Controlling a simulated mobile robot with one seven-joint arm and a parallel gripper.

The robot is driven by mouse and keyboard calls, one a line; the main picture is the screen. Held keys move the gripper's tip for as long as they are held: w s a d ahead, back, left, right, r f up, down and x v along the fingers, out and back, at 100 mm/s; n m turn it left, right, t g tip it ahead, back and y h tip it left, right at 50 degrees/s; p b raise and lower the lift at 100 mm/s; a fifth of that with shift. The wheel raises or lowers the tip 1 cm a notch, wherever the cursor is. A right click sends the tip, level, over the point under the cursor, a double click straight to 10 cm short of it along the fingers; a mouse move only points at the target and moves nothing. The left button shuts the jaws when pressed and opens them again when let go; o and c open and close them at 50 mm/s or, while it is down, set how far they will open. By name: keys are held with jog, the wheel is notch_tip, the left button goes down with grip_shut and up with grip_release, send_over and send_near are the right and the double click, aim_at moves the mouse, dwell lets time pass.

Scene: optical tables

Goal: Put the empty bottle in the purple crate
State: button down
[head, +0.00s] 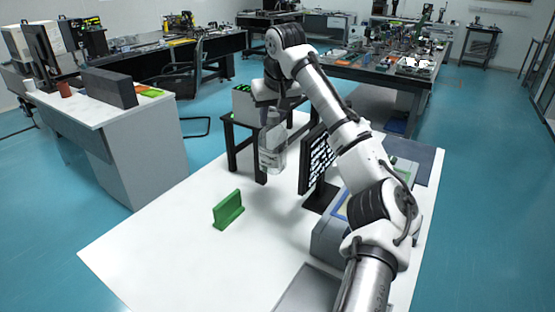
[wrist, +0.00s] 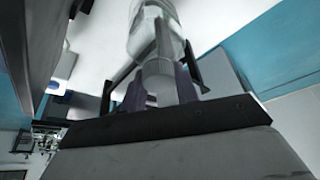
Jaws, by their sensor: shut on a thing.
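A clear, empty-looking bottle (head: 272,148) hangs roughly upright above the white table, in front of a small black stand. My gripper (head: 270,108) is above it and shut on its top end. In the wrist view the bottle (wrist: 152,25) extends away from the gripper (wrist: 158,88), its narrower end between the two fingers. I cannot make out a purple crate in either view.
A green block (head: 228,210) stands on the white table (head: 180,235). A monitor (head: 317,165) stands right of the bottle, close to my arm. A grey, blue-edged box (head: 330,238) is partly hidden by my arm. The table's left part is clear.

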aim_at(273, 156)
notch_tip(273, 156, down, 12)
jog(key=shift+p, duration=1)
jog(key=shift+f, duration=0.1)
jog(key=shift+f, duration=0.1)
jog(key=c, duration=1.1)
grip_release()
jog(key=shift+o, duration=0.2)
